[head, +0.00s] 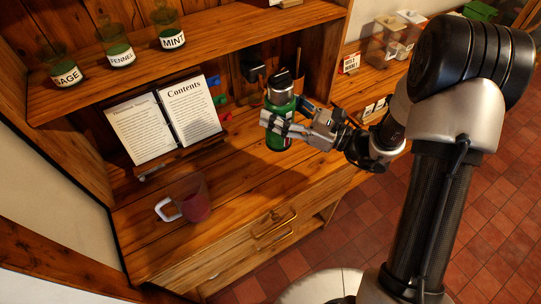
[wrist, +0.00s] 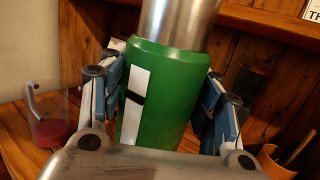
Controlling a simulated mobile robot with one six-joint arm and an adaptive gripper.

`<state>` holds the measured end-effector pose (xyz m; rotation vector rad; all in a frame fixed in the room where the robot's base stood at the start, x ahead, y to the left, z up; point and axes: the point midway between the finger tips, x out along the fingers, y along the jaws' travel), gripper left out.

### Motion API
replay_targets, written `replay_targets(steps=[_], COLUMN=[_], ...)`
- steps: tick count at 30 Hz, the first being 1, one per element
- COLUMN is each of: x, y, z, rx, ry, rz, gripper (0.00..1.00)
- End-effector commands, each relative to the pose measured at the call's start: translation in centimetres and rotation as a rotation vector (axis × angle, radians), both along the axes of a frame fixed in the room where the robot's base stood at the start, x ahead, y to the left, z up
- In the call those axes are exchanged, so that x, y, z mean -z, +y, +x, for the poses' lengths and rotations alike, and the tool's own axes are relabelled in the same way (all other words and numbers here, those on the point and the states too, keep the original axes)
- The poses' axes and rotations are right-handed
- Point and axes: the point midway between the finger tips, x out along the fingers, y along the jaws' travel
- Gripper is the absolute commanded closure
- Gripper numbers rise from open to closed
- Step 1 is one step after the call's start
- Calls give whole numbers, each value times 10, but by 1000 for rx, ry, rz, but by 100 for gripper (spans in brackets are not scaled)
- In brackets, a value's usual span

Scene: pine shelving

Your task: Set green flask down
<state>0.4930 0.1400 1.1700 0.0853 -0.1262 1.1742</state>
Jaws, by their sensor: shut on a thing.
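The green flask (head: 279,108) has a steel cap and is upright in my gripper (head: 284,126), over the right part of the wooden counter (head: 240,182). In the wrist view the green flask (wrist: 165,90) fills the middle, with the blue-padded fingers of my gripper on both sides of it. My gripper is shut on the flask's body. The flask's base shows just below the fingers in the head view; I cannot tell whether it touches the counter.
A mug (head: 195,200) with dark red contents stands at the counter's front left. An open book (head: 163,118) rests on a stand behind it. Labelled jars (head: 120,54) stand on the shelf above. Clear counter lies between mug and flask. An orange cup (wrist: 275,163) shows at right in the wrist view.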

Motion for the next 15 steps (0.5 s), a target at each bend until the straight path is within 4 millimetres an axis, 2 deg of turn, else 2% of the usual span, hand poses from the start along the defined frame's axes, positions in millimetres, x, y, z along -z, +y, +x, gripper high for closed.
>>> replay_targets(steps=[1, 9, 15], x=[18, 82, 104], y=[0, 0, -1], z=[0, 0, 0], rx=[-1, 1, 0], ry=[4, 0, -3], rz=[4, 2, 2], gripper=[82, 82, 82])
